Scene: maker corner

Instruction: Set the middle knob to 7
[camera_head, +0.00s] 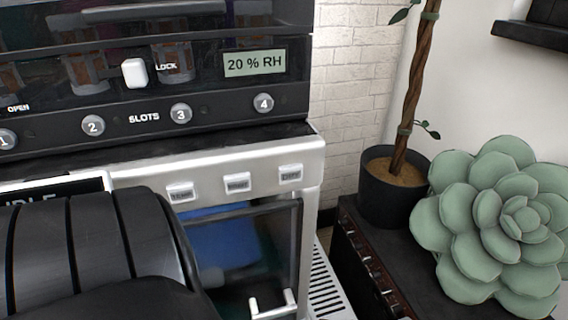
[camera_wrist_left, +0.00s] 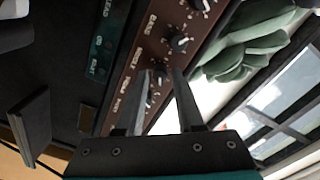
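A dark device with a brown front panel (camera_head: 372,268) stands low at the right in the head view, with a row of small knobs along it. In the left wrist view the brown panel (camera_wrist_left: 143,48) runs diagonally, with several black knobs. One knob (camera_wrist_left: 178,42) stands clear beyond the fingertips; another (camera_wrist_left: 159,76) shows between them. My left gripper (camera_wrist_left: 160,74) is open, its two fingers apart on either side of that knob; contact cannot be told. Which knob is the middle one and the dial numbers are unclear. My right gripper is not in view.
A potted plant (camera_head: 388,192) and a big green succulent (camera_head: 505,215) sit on the device; the succulent (camera_wrist_left: 250,40) is close beyond the knobs in the wrist view. A machine with a humidity display (camera_head: 254,63) and a white-framed unit (camera_head: 225,162) stand left. My black arm covers the lower left.

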